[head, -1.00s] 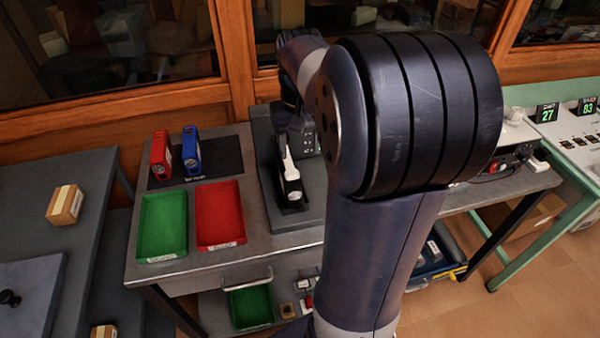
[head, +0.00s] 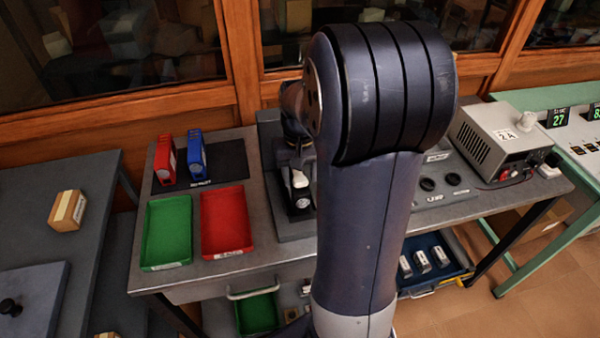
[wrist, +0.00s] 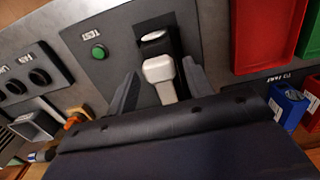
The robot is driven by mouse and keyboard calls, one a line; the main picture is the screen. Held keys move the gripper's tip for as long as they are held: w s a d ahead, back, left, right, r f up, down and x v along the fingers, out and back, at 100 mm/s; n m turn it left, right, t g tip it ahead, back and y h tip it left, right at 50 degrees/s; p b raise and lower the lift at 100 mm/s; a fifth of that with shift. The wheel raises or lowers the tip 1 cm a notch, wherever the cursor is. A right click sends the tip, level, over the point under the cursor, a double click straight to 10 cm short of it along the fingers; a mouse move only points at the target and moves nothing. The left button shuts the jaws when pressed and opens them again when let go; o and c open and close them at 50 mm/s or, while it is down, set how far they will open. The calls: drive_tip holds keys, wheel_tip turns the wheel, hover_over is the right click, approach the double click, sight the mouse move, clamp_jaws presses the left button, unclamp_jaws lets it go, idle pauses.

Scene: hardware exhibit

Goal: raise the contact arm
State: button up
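The contact arm (wrist: 160,74) is a white-tipped lever on a dark mount, set in a grey test fixture (wrist: 112,68) with a green TEST button (wrist: 98,52). It also shows in the head view (head: 299,180), partly hidden by my arm. My gripper (wrist: 161,90) is open in the wrist view, with one finger on each side of the white tip. Narrow gaps seem to show beside the tip, so it does not look clamped. In the head view my arm hides the fingertips.
A red meter (head: 164,160) and a blue meter (head: 196,155) stand on a dark mat left of the fixture. A green tray (head: 166,232) and a red tray (head: 225,222) lie in front. A power supply (head: 490,140) stands at right.

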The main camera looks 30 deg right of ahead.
clamp_jaws()
idle(0.3)
drive_tip(key=shift+r, duration=0.1)
